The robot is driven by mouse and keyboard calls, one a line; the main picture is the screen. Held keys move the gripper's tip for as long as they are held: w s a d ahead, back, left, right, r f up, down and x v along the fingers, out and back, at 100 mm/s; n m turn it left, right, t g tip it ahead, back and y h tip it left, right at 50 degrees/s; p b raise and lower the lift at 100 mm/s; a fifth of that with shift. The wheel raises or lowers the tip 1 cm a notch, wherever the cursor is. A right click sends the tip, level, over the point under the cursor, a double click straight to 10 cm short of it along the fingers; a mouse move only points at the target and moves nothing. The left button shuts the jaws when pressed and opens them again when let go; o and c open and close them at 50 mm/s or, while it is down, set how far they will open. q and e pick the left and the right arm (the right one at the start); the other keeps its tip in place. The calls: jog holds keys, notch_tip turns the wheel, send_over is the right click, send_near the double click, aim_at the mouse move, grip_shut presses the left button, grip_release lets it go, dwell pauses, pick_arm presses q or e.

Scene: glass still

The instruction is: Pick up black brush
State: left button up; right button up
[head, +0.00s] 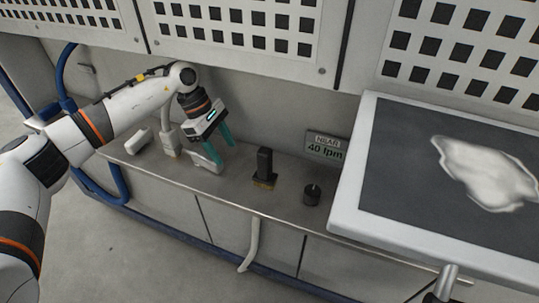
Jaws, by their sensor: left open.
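The black brush (264,167) stands upright on the grey metal ledge (226,186), with tan bristles at its foot. My left gripper (225,154) is open, with two teal fingers pointing down, to the left of the brush and apart from it. A white object (206,158) stands on the ledge close by the left finger; whether they touch I cannot tell. My right gripper is not in view.
A black round knob (312,194) and a sign reading 40 fpm (325,148) are right of the brush. A large framed panel (440,170) blocks the right side. White objects (138,141) stand at the ledge's left end. A perforated cabinet wall (235,25) overhangs behind.

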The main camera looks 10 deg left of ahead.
aim_at(271, 168)
pick_arm(q)
jog(key=shift+w+d, duration=0.15)
jog(key=shift+w, duration=0.15)
jog(key=d, duration=0.4)
jog(key=s+d, duration=0.1)
jog(key=d, duration=0.2)
jog(key=s+d, duration=0.1)
jog(key=d, duration=0.3)
jog(key=shift+s+d+f, duration=0.25)
jog(key=shift+d, duration=0.1)
jog(key=shift+f, duration=0.15)
jog(key=shift+c, duration=0.7)
grip_shut()
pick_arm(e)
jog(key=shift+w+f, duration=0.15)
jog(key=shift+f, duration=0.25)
